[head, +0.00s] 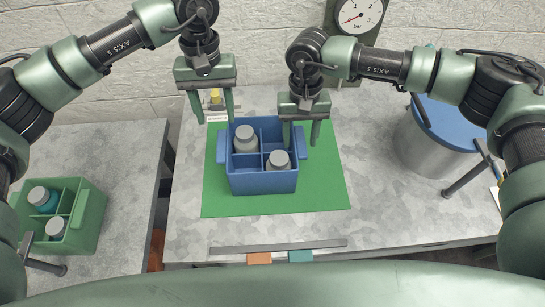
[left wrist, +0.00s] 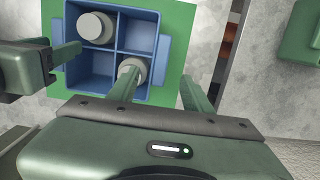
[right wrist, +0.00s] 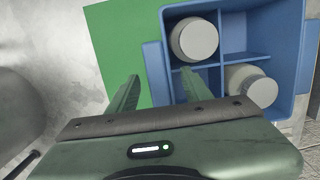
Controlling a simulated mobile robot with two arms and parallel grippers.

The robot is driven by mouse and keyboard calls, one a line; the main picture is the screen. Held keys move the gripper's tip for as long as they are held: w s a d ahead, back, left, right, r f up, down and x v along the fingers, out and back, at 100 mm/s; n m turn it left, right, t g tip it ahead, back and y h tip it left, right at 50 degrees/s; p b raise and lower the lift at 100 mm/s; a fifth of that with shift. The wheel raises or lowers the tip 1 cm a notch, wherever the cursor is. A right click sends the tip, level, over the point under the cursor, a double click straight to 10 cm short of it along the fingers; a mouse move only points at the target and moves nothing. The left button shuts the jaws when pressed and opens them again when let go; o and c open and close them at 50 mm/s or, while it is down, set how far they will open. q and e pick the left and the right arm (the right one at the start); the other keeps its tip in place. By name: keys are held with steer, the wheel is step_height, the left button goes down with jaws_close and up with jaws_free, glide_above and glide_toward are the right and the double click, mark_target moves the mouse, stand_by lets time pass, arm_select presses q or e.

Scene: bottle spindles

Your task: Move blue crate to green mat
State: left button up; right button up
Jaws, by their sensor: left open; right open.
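The blue crate (head: 262,184) stands on the green mat (head: 320,190) on the middle table. It is divided into compartments and holds two grey-capped bottles (head: 245,140) (head: 278,160). My left gripper (head: 216,121) is open above the crate's left side, apart from it. In the left wrist view, the handle (left wrist: 163,45) shows ahead, between the line of its fingers. My right gripper (head: 300,146) is open at the crate's right side. In the right wrist view, the handle (right wrist: 155,80) shows between its fingers; I cannot tell whether they touch it.
A green crate (head: 88,220) with two bottles stands on the left table, across a gap. A large metal pot with a blue lid (head: 447,122) stands at the right. A grey bar (head: 278,247) lies along the front edge. A gauge (head: 358,14) is on the wall.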

steer(key=shift+r, duration=0.1)
arm_select(q)
step_height(320, 180, up, 2)
steer(key=shift+w+r, duration=0.15)
steer(key=shift+r, duration=0.05)
arm_select(e)
step_height(320, 180, up, 12)
steer(key=w, duration=0.1)
steer(key=shift+w, duration=0.25)
steer(key=shift+f, duration=0.25)
